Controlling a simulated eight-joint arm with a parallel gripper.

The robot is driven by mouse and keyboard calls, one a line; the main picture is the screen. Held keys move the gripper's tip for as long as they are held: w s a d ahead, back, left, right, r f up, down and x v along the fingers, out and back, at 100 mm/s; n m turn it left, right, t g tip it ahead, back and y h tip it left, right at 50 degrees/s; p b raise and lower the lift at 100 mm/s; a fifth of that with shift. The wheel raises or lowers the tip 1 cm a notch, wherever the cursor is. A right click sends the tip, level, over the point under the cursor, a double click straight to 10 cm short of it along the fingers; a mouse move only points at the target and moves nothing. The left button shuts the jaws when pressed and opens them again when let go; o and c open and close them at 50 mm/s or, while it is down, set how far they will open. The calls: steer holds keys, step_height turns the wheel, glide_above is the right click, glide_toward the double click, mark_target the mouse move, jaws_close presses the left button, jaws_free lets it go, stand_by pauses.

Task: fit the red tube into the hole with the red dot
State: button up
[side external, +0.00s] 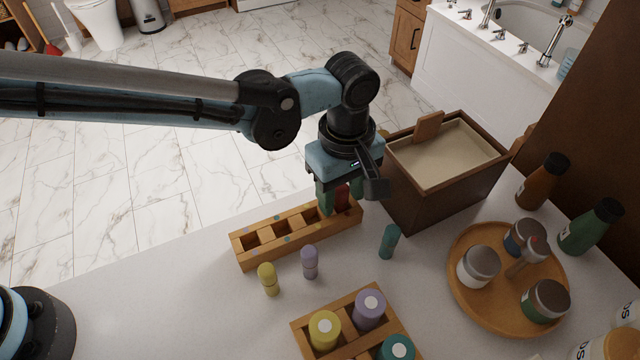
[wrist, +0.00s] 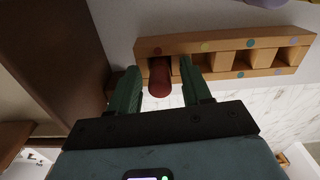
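The red tube (side external: 342,197) is upright at the right end of the wooden rack (side external: 243,246) in the side view. In the wrist view the red tube (wrist: 160,80) stands between my fingers, its far end in the rack's end hole, beside a reddish dot (wrist: 157,50). How deep it sits is hard to tell. My gripper (wrist: 160,65) points down over that end of the rack. Its green fingers stand apart, with a visible gap on each side of the tube. In the side view my gripper (side external: 340,200) partly hides the tube and hole.
A second holder (side external: 302,325) carries larger capped jars. A brown box (side external: 432,195) stands close right of my gripper. A round tray (side external: 470,305) holds several jars.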

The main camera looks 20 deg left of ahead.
mark_target(342, 188)
steer(key=shift+r, duration=0.1)
step_height(342, 188, up, 12)
steer(key=w+a+r+m+t+h, duration=0.1)
steer(key=w+a+r+m+t, duration=0.15)
steer(key=a, duration=0.85)
steer(key=s+a+f+m+t, duration=0.1)
steer(key=s+a+m, duration=0.1)
steer(key=a, duration=0.6)
steer(key=s+a+f+m+t, duration=0.2)
steer(key=s+a+m, duration=0.1)
steer(key=a, duration=0.5)
steer(key=s+a+f+m+t+y, duration=0.1)
steer(key=s+a+m, duration=0.1)
steer(key=s+a, duration=0.3)
steer(key=a, duration=0.3)
steer(key=shift+f+t, duration=0.2)
steer(key=shift+t, duration=0.15)
steer(key=shift+o, duration=0.5)
steer(key=shift+m, duration=0.25)
